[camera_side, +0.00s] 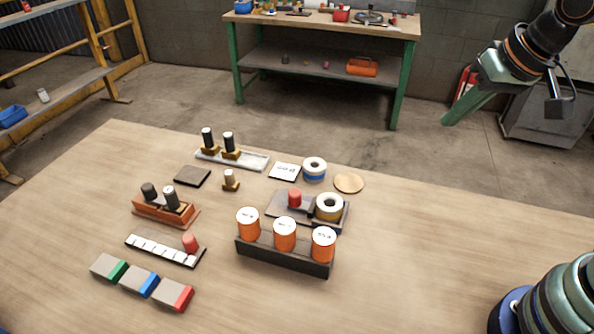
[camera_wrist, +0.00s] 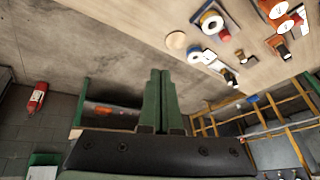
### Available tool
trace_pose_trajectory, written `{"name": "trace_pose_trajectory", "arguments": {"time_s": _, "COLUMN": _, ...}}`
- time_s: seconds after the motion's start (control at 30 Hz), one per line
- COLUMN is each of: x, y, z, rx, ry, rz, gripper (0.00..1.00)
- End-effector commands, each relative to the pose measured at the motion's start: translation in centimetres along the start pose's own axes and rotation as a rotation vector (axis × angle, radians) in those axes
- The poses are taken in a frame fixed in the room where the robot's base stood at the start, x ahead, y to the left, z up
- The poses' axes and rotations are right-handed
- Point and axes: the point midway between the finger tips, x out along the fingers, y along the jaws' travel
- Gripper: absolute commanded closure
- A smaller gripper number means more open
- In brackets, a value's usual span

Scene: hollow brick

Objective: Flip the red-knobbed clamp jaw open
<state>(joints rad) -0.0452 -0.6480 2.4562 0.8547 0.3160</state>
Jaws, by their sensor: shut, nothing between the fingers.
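My gripper (camera_side: 449,121) is shut and empty, raised high at the right, beyond the table's far right edge and well away from the objects. In the wrist view its green fingers (camera_wrist: 160,73) lie together with nothing between them. Two red knob-like pieces stand on the table. One red knob (camera_side: 295,198) rises from a grey plate (camera_side: 283,211) beside a yellow ring; it seems to show in the wrist view (camera_wrist: 225,35). Another red knob (camera_side: 190,242) stands at the right end of a white-segmented strip (camera_side: 158,248). I cannot tell which belongs to the clamp jaw, or how the jaw stands.
Three orange-sided cylinders (camera_side: 284,234) stand in a dark rack. Black-topped pegs on an orange base (camera_side: 165,212), pegs on a pale tray (camera_side: 230,157), a blue-white roll (camera_side: 314,169) and colour-ended blocks (camera_side: 139,281) surround them. The table's right part (camera_side: 430,250) is clear.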

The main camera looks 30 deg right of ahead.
Motion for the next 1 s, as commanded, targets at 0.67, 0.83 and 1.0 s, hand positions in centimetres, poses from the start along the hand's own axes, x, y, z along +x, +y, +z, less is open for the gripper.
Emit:
{"name": "trace_pose_trajectory", "arguments": {"time_s": 0.67, "x": 6.3, "y": -7.6, "z": -1.6, "rx": 1.088, "ry": -0.1, "rz": -0.004, "gripper": 1.0}}
{"name": "trace_pose_trajectory", "arguments": {"time_s": 0.83, "x": 8.2, "y": -9.7, "z": -1.4, "rx": 1.362, "ry": -0.126, "rz": 0.015, "gripper": 1.0}}
{"name": "trace_pose_trajectory", "arguments": {"time_s": 1.0, "x": 10.1, "y": -11.7, "z": -1.0, "rx": 1.636, "ry": -0.149, "rz": 0.042, "gripper": 1.0}}
